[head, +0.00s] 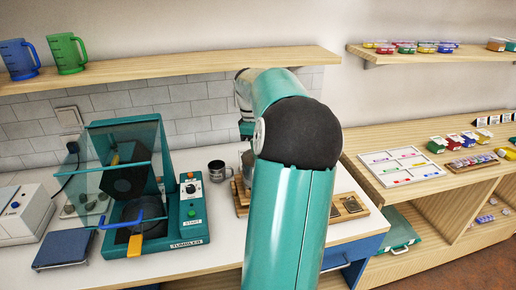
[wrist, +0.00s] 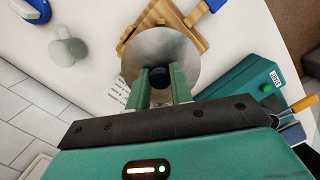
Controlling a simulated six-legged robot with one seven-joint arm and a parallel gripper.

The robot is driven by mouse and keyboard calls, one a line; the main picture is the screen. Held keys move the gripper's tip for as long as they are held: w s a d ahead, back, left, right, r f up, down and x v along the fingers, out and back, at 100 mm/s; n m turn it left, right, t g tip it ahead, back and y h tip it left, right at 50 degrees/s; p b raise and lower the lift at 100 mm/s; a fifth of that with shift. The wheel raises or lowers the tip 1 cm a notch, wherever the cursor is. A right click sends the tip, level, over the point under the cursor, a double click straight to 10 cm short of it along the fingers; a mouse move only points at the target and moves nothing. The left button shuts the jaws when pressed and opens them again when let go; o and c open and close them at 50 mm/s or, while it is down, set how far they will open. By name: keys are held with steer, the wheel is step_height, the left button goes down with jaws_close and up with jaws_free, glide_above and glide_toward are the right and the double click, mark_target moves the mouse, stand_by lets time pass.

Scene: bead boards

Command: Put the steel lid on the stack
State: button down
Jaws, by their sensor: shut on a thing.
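My gripper (wrist: 160,83) is shut on the black knob of the steel lid (wrist: 172,47) in the wrist view. The lid is a round, shiny disc, held over a wooden board (wrist: 194,34). The lid covers the middle of the board, so I cannot make out the stack or tell whether the lid touches anything.
A teal tumbler machine (head: 193,208) with a clear raised guard stands left of the board. A blue scale-like plate (head: 64,249) is at front left. A wooden shelf (head: 200,69) runs above the counter.

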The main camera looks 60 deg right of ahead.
steer(key=c, duration=1.2)
jaws_free()
steer(key=shift+o, duration=0.2)
steer(key=shift+r, duration=0.1)
step_height(320, 180, up, 14)
steer(key=w, duration=0.1)
steer(key=shift+w+f, duration=0.2)
steer(key=shift+w, duration=0.15)
steer(key=shift+a, duration=0.1)
